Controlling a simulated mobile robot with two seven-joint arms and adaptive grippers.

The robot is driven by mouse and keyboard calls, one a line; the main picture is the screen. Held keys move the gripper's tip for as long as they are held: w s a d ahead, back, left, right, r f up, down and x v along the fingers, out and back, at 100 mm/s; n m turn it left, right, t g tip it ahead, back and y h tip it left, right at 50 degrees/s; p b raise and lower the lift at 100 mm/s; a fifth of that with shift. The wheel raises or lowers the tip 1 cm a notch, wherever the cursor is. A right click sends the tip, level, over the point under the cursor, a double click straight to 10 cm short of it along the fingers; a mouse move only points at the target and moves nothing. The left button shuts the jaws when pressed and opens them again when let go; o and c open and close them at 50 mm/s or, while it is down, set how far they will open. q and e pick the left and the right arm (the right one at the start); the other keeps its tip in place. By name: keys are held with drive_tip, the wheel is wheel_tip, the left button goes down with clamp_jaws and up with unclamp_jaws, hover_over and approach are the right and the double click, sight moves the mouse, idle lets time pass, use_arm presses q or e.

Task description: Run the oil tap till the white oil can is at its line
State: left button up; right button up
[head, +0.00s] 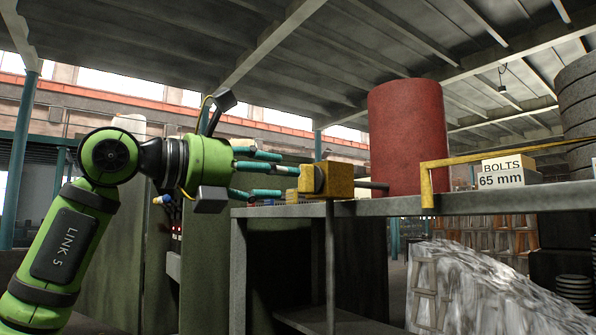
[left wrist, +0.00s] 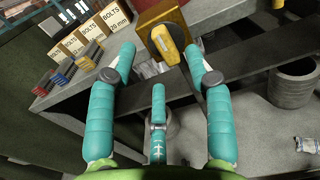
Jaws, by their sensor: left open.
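The oil tap (head: 338,180) is a yellow block at the shelf's end, with a grey rod running right towards a big red drum (head: 408,140). In the left wrist view the tap's yellow lever (left wrist: 168,42) lies tilted on the block's face, just beyond my fingertips. My left gripper (head: 288,173) is open, its teal fingers pointing at the block's left side; it also shows in the left wrist view (left wrist: 158,65), with nothing between the fingers. I cannot make out the white oil can or its line; a pale round shape below is mostly hidden behind the lower finger.
A grey shelf (head: 480,202) with a yellow rail (head: 428,178) carries a white "BOLTS 65 mm" box (head: 509,172). Several bolt boxes (left wrist: 90,27) stand left in the wrist view. A dark bucket (left wrist: 292,85) stands on the floor at right. A wrapped pile (head: 480,290) is below the shelf.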

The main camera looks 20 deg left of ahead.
sight(308, 180)
use_arm(q)
drive_tip(key=p+x, duration=0.1)
drive_tip(key=x, duration=0.3)
drive_tip(key=shift+w+d, duration=0.1)
drive_tip(key=shift+d, duration=0.2)
drive_tip(key=shift+a, duration=0.1)
clamp_jaws()
